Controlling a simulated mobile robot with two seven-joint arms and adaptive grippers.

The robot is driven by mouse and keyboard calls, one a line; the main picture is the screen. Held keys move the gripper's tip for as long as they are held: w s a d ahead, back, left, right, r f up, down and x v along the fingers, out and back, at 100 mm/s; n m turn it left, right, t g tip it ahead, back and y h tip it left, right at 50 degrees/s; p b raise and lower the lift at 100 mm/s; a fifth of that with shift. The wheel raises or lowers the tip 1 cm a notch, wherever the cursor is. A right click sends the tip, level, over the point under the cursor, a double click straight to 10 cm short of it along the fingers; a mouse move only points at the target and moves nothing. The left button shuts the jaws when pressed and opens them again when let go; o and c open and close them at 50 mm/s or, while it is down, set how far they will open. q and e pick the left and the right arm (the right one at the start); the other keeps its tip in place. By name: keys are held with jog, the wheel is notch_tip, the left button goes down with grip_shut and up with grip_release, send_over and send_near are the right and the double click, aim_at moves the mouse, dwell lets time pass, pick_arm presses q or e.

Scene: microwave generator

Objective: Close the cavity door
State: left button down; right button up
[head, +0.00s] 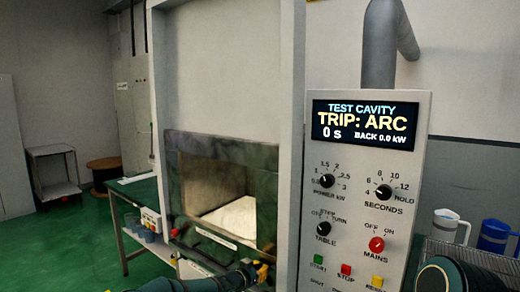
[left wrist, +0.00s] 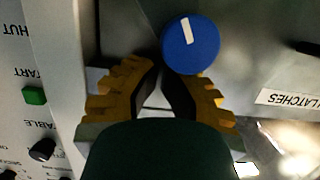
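The test cavity stands open in the head view; its lit interior (head: 235,215) with a pale floor shows through the opening. A plain grey panel (head: 225,70) fills the frame above it; I cannot tell whether this is the door. My left gripper (head: 262,271) is low at the opening's right front corner. In the left wrist view its yellow fingers (left wrist: 172,85) are apart, with nothing held between them. A round blue knob with a white mark (left wrist: 190,45) is just beyond the fingertips, nearer the right finger. My right gripper is out of view.
The control panel (head: 368,165) reads TRIP: ARC, just right of the opening, with several knobs and buttons. A LATCHES label (left wrist: 288,98) is beside the blue knob. A white jug (head: 447,226) and blue jug (head: 494,236) stand at right.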

aim_at(265, 258)
pick_arm(q)
jog(key=shift+s+f, duration=0.15)
jog(key=shift+f, duration=0.35)
notch_tip(265, 258, up, 5)
jog(key=shift+d+f+p, duration=0.1)
jog(key=shift+f+p, duration=0.05)
jog(key=shift+p, duration=0.35)
jog(key=v, duration=0.9)
jog(key=s+a+f+n+g+y, duration=0.2)
jog(key=s+f+n+g, duration=0.1)
jog(key=s+f, duration=0.8)
jog(key=s+a+f+n+g+y, duration=0.1)
jog(key=s+a+f+n+g, duration=0.1)
jog(key=s, duration=0.7)
jog(key=s+a+f+n+g+y, duration=0.1)
jog(key=s+f, duration=0.4)
jog(key=s, duration=0.5)
jog(key=s+a+f+n+g+y, duration=0.1)
jog(key=s+a+f+n+g, duration=0.2)
jog(key=s, duration=0.7)
jog(key=shift+s+f+g+y+p, duration=0.25)
jog(key=shift+f+g+y+p, duration=0.05)
jog(key=shift+f+g, duration=0.45)
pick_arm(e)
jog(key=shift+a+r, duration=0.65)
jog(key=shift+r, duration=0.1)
